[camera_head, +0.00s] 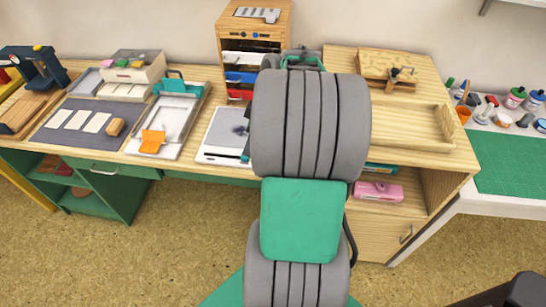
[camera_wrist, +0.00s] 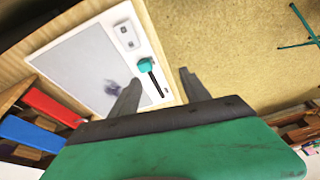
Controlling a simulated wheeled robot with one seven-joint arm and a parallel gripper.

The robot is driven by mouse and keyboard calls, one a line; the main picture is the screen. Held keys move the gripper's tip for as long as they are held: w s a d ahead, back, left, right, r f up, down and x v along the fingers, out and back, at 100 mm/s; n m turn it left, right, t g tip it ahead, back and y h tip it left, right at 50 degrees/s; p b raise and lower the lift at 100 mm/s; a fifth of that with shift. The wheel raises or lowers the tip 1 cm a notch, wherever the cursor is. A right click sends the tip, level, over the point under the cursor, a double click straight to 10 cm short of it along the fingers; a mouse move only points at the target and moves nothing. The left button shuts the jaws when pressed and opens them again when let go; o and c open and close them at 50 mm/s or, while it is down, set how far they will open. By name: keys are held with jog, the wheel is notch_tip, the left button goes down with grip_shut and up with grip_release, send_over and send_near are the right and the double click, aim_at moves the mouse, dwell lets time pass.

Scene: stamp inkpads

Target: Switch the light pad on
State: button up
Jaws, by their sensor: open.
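The light pad (camera_head: 222,130) is a flat white-framed panel with a grey surface on the wooden desk, left of my arm in the head view. In the wrist view the light pad (camera_wrist: 80,62) shows a white strip along one edge with a small square control (camera_wrist: 126,35) on it. A teal piece with a dark rod (camera_wrist: 147,66) lies at the same strip. My gripper (camera_wrist: 158,92) is open and empty, its fingers spread over the pad's strip edge and the floor beyond. In the head view my arm hides the gripper and the pad's right part.
A tray with an orange piece (camera_head: 153,139) stands left of the pad. A drawer unit (camera_head: 252,45) with coloured drawers stands behind it. A wooden cabinet (camera_head: 385,220) is at the right. Open floor (camera_head: 150,250) lies in front of the desk.

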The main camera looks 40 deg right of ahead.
jog(key=s+d+f+n, duration=0.2)
jog(key=s+d+f, duration=0.2)
jog(key=d, duration=0.4)
jog(key=shift+t, duration=0.4)
jog(key=x, duration=0.7)
jog(key=shift+w+a, duration=0.35)
jog(key=shift+w, duration=0.05)
jog(key=shift+y, duration=0.3)
jog(key=shift+c, duration=0.2)
grip_shut()
